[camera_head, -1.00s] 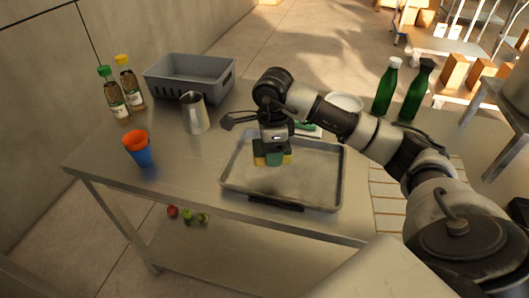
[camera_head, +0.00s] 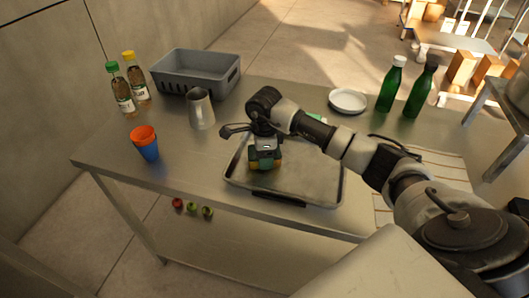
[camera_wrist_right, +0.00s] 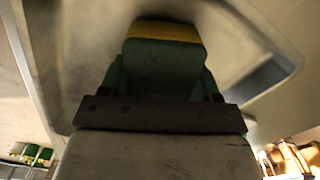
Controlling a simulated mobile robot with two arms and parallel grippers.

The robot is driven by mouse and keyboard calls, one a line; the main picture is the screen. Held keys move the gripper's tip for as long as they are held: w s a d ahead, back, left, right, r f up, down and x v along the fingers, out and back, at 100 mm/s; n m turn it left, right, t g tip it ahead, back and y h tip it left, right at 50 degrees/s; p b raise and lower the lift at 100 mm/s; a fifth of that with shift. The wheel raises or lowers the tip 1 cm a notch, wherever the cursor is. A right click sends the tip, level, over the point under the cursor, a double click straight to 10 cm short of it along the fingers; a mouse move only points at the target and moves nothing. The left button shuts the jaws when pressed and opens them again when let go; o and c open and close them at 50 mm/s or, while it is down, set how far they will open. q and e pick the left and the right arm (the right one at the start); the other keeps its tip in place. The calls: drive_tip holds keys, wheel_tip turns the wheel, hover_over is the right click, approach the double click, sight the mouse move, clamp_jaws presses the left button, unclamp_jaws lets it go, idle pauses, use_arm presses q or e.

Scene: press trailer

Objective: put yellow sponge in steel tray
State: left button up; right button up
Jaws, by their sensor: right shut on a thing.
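The steel tray (camera_head: 315,190) lies on the metal table, a shallow rectangle with a raised rim. My right gripper (camera_head: 264,160) is over the left part of the tray, pointing down. It is shut on the yellow sponge (camera_head: 251,162), whose edges show on both sides of the fingers. In the right wrist view the sponge (camera_wrist_right: 165,32) shows a yellow strip above a green face between the fingers. The tray (camera_wrist_right: 240,45) is behind it, blurred. I cannot tell whether the sponge touches the tray floor. My left gripper is not in view.
A grey basket (camera_head: 195,75), a metal pitcher (camera_head: 201,110), stacked orange and blue cups (camera_head: 145,145) and two capped bottles (camera_head: 130,85) stand at left. A white plate (camera_head: 347,100) and green bottles (camera_head: 402,90) are behind my arm. A striped cloth (camera_head: 440,170) lies right of the tray.

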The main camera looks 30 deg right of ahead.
drive_tip(key=shift+f, duration=0.2)
drive_tip(key=o, duration=0.9)
drive_tip(key=shift+r, duration=0.15)
drive_tip(key=shift+r, duration=0.25)
wheel_tip(320, 180, up, 12)
drive_tip(key=shift+f+b, duration=0.2)
drive_tip(key=shift+b, duration=0.8)
